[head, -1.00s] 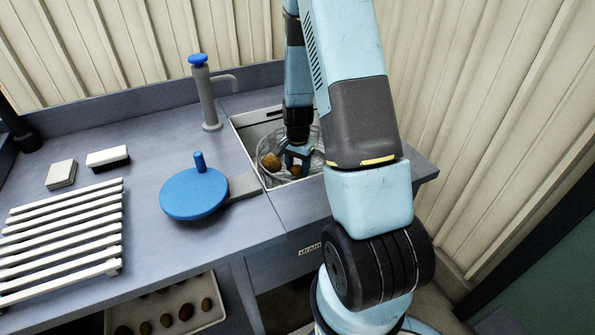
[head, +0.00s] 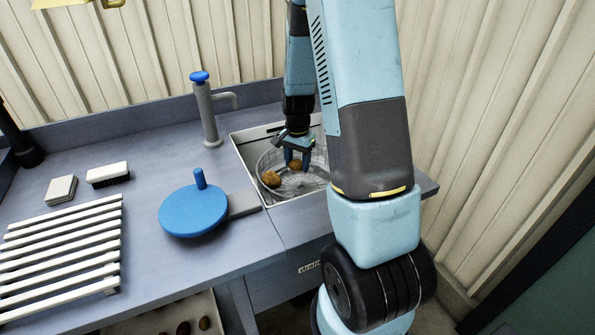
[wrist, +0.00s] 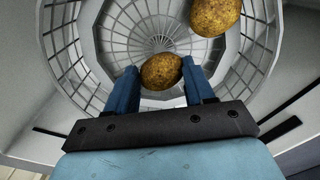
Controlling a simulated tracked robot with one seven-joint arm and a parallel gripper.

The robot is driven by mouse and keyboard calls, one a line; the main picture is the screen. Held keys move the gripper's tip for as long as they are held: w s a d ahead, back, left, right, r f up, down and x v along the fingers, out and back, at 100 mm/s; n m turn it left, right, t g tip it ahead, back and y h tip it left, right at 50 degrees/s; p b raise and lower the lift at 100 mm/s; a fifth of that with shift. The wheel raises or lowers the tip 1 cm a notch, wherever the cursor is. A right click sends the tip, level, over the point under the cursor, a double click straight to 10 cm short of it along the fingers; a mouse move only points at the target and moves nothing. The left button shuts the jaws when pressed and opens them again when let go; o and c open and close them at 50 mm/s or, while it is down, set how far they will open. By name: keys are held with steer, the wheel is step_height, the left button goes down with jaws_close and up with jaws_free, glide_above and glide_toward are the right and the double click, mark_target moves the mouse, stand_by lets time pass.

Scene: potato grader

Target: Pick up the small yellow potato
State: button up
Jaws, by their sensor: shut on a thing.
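The small yellow potato (wrist: 161,71) is between the two blue fingers of my gripper (wrist: 160,80) in the wrist view. My gripper is shut on it. In the head view my gripper (head: 297,160) is over the wire basket (head: 262,164) in the sink, with the held potato (head: 294,165) partly hidden by the fingers. The potato looks raised above the basket floor. A second yellow-brown potato (wrist: 214,14) lies in the basket; in the head view it is the potato (head: 271,179) at the basket's left side.
The sink (head: 250,150) walls surround the basket. A grey tap (head: 208,115) with a blue top stands behind it to the left. A blue round lid (head: 193,212), a brush (head: 107,174), a pale block (head: 61,190) and a white slatted rack (head: 65,250) are on the counter.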

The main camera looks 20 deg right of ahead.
steer(key=shift+r, duration=0.55)
steer(key=shift+r, duration=0.1)
steer(key=shift+r, duration=1.85)
